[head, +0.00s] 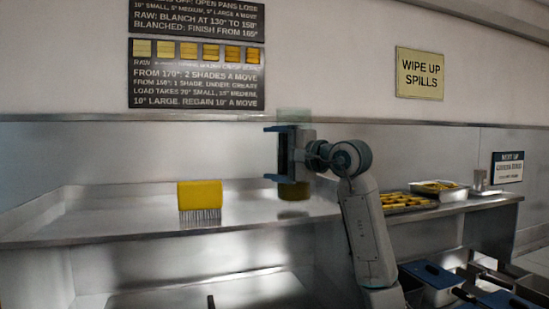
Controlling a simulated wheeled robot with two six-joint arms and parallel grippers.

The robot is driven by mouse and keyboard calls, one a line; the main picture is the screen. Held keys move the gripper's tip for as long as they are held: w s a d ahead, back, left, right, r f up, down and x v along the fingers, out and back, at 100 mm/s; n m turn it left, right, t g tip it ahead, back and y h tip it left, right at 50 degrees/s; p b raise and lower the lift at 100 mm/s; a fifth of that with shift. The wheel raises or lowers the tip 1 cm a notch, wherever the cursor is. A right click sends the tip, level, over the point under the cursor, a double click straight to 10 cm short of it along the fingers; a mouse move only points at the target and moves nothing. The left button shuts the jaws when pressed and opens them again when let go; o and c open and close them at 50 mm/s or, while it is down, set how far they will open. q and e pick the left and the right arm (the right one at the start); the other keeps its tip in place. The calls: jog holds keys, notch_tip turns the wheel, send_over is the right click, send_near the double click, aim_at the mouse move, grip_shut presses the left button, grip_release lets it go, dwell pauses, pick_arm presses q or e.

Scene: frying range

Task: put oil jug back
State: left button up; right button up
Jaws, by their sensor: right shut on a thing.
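The oil jug (294,190) is a clear, greenish upright container with yellow oil in its lower part. Its pale top shows above my right gripper and its oil-filled bottom shows below it. My right gripper (277,156) comes in from the right and is shut on the jug, hiding its middle. The jug is at the right part of the steel shelf (120,205). My left gripper is not in view.
A yellow block with bristles (200,195) stands on the shelf left of the jug. The shelf's left part is clear.

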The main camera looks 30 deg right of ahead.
jog(key=shift+s+d+f, duration=0.15)
jog(key=shift+s+f, duration=0.05)
jog(key=shift+f, duration=0.7)
jog(key=o, duration=1.4)
jog(key=shift+f, duration=0.1)
jog(key=shift+s, duration=0.1)
jog(key=shift+s, duration=0.1)
